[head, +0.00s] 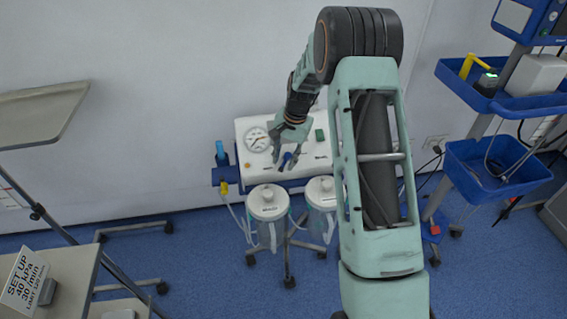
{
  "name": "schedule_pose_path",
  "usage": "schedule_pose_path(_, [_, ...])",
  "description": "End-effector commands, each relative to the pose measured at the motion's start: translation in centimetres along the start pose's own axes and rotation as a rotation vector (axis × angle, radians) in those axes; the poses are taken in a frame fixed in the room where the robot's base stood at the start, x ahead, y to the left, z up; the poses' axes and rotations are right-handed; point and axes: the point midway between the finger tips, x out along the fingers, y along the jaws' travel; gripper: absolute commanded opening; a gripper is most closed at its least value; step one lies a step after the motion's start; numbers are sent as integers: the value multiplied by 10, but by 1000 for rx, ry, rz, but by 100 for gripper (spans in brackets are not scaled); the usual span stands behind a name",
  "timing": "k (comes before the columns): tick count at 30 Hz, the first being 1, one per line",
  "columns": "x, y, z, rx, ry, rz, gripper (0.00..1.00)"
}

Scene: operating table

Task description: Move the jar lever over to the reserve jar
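The suction unit (312,150) is a white box with a round gauge (257,140), standing against the wall. A small blue lever (287,158) shows low on its front, above the two jars; I take it for the jar lever. Two clear lidded jars, a left one (268,204) and a right one (322,194), hang below; their labels are too small to read, so I cannot tell which is the reserve. My gripper (286,157) is at the lever, fingers apart on either side of it. Contact with the lever cannot be made out. My arm hides the unit's right end.
A blue-topped bottle (221,154) and yellow fitting (223,188) are at the unit's left. A set-up sign (25,281) stands on a cart at lower left. A trolley with blue bins (497,168) stands at right. A tray (40,116) is at upper left.

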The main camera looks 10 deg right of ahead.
Motion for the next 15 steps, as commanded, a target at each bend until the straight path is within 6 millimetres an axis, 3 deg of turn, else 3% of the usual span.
schedule_pose_path(6, [16, 0, 0, -1, 0, 0, 30])
schedule_pose_path(15, [17, 0, 0, -1, 1, 0, 26])
